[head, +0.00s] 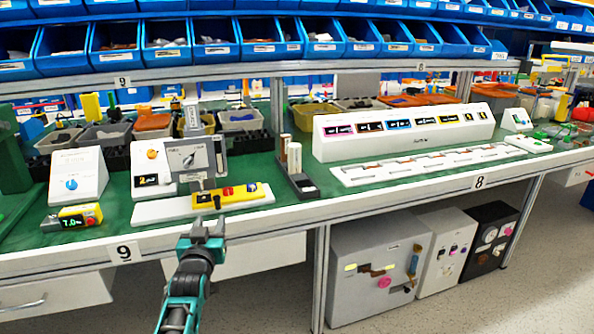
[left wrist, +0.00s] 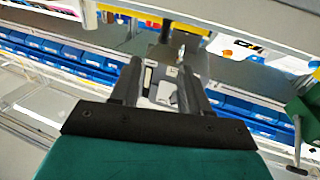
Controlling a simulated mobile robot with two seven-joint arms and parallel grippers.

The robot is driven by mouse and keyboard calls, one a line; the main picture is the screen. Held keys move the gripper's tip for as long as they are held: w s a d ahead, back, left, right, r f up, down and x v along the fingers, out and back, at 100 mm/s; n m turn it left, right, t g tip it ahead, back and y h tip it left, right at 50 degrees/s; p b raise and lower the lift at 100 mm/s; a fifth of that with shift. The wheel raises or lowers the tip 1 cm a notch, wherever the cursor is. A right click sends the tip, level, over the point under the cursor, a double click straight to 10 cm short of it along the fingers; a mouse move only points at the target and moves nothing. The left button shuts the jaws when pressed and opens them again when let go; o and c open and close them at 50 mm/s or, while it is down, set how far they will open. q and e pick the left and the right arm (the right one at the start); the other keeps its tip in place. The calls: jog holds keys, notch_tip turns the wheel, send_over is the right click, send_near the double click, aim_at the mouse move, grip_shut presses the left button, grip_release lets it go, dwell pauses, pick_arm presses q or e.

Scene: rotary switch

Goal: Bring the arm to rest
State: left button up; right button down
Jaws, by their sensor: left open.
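The rotary switch is a grey box (head: 190,160) with a dial knob on its face, standing on the green bench top behind a yellow block (head: 232,195) on a white base plate. My left gripper (head: 207,228) is in front of the bench's front edge, below the switch and apart from it. Its arm comes up from the bottom of the head view. In the left wrist view the two dark fingers (left wrist: 157,75) stand apart with nothing held between them. The knob's exact setting is too small to read. My right gripper is not in view.
A long white panel (head: 400,130) with several displays is at the right. Blue bins (head: 115,45) line the shelf above. Floor space in front of the bench is clear.

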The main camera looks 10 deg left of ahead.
pick_arm(q)
jog(key=s+d+f+m+g+h+p, duration=0.2)
jog(key=s+d, duration=0.3)
jog(key=s, duration=0.5)
jog(key=s+d+f+m+g+h+p, duration=0.1)
jog(key=s+d+f+g+h+p, duration=0.1)
jog(key=s, duration=0.9)
jog(key=s+d+f+m+g+h+p, duration=0.2)
jog(key=s+d+f, duration=0.4)
jog(key=s+d, duration=0.3)
jog(key=shift+s+m+g+h+p, duration=0.3)
jog(key=shift+s+h+p, duration=0.1)
jog(key=shift+s+p, duration=0.35)
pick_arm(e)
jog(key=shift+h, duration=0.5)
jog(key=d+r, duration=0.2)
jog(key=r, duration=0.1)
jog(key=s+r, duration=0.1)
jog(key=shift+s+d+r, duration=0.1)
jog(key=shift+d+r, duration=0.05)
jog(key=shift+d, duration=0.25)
pick_arm(q)
jog(key=shift+w, duration=0.15)
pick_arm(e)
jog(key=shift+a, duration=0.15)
